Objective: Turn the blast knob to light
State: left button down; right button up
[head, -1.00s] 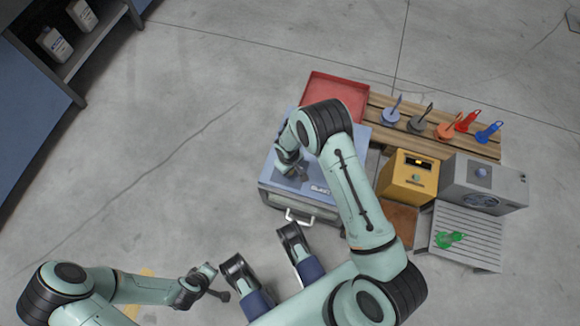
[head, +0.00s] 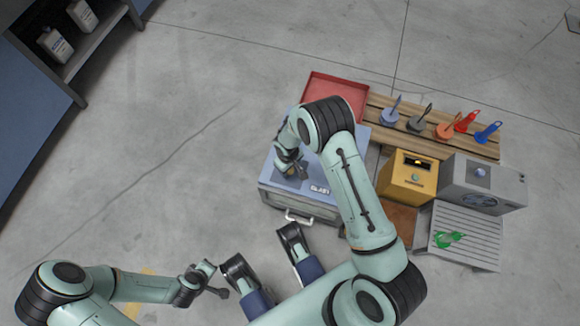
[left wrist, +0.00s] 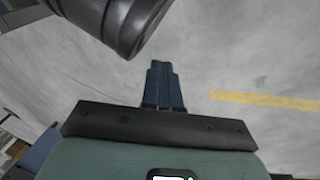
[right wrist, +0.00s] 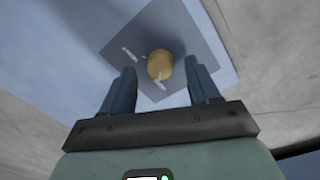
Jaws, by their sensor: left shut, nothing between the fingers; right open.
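The blast cabinet (head: 347,178) is a blue-topped box with "BLAST" lettering. The yellow round knob (right wrist: 160,64) sits on a dark square plate (right wrist: 188,30) with white marks, seen in the right wrist view. My right gripper (right wrist: 163,88) is open, its fingers to either side of the knob and short of it in the picture; contact is not visible. In the head view my right gripper (head: 290,170) is over the cabinet's left part and largely covers the knob. My left gripper (left wrist: 164,84) is shut and empty, low at the left in the head view (head: 222,293).
A red tray (head: 332,88) lies behind the cabinet. A pallet (head: 385,103) bears several coloured hooked items. A yellow box (head: 408,180), a grey fan unit (head: 485,185) and a slatted grey stand (head: 475,255) with a green item are to the right. Floor left is clear.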

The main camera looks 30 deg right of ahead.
notch_tip(320, 180, up, 5)
jog(key=shift+a+f+p, duration=0.1)
jog(key=shift+f+p, duration=0.1)
jog(key=shift+p, duration=0.4)
pick_arm(q)
jog(key=shift+g+h, duration=0.3)
jog(key=r, duration=0.1)
jog(key=s+d+r+p, duration=0.1)
jog(key=r, duration=0.1)
jog(key=d+r, duration=0.1)
jog(key=shift+s+d+r+p, duration=0.1)
jog(key=shift+s+r+p, duration=0.05)
jog(key=shift+s+p, duration=0.2)
pick_arm(e)
notch_tip(320, 180, up, 7)
jog(key=shift+a, duration=0.2)
jog(key=shift+s+f, duration=0.1)
